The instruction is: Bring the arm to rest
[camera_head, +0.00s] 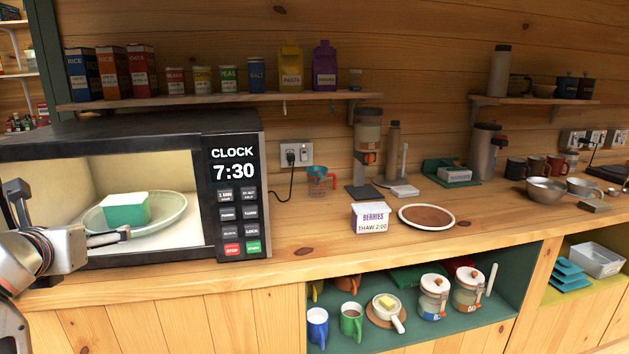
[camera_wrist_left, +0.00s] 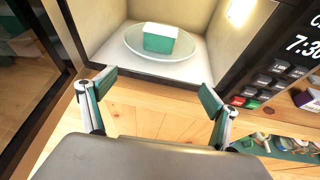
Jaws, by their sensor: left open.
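My left arm comes in from the left in the head view. Its gripper (camera_head: 112,238) is in front of the open microwave (camera_head: 233,136). In the left wrist view the gripper (camera_wrist_left: 155,95) is open, its two fingers wide apart with nothing between them. A white and green box (camera_head: 126,208) sits on the round plate (camera_head: 172,213) inside the lit microwave, apart from the fingers. The box (camera_wrist_left: 168,39) also shows beyond the fingers in the wrist view. The microwave display reads 7:30. My right gripper is not in view.
Mugs, a pan and jars fill the green shelf (camera_head: 400,275) below. Bowls and cups stand at the far right. The counter just right of the microwave is clear.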

